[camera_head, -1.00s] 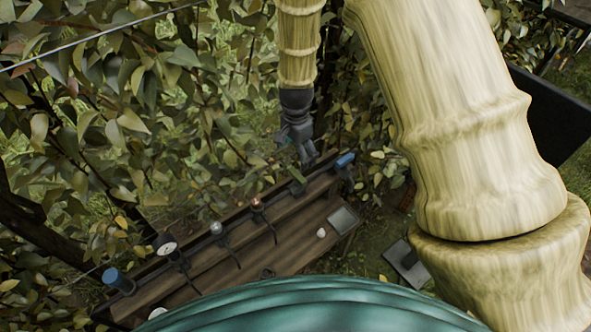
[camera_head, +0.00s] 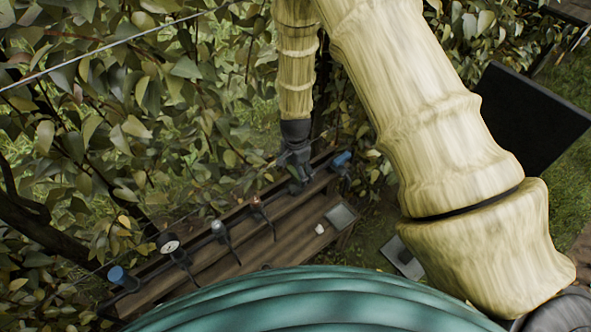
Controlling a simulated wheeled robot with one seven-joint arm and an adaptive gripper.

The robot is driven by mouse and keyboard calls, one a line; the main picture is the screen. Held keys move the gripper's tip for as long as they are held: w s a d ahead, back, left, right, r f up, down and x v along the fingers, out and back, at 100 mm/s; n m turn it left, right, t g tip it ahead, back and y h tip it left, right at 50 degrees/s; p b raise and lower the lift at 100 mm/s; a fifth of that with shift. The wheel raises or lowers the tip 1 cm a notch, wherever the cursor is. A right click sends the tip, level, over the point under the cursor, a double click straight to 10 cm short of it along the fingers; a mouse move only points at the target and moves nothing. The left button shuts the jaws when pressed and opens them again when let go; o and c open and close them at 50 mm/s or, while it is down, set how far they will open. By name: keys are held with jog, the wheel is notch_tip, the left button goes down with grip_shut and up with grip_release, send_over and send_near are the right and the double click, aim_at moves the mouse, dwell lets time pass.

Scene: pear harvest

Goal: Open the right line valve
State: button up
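A wooden bench (camera_head: 205,272) carries a row of fittings along its back rail. A blue-capped fitting (camera_head: 342,160) sits at the right end of the row and looks like the right line valve. A similar blue-capped fitting (camera_head: 119,276) sits at the left end. My dark gripper (camera_head: 301,178) points down over the right part of the rail, just left of the right blue fitting and apart from it in the picture. A small green part at the gripper's tips is mostly hidden. The fingers are too small and dark to tell whether they are open or touching anything.
Between the blue fittings stand a round gauge (camera_head: 169,243), a silver-topped fitting (camera_head: 219,229) and a reddish-topped fitting (camera_head: 256,205). A grey tray (camera_head: 342,216) and a small white object (camera_head: 319,229) lie at the bench's right. Dense foliage (camera_head: 150,100) stands behind, with a thin wire across it.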

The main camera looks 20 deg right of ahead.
jog(key=shift+f, duration=0.15)
jog(key=c, duration=1)
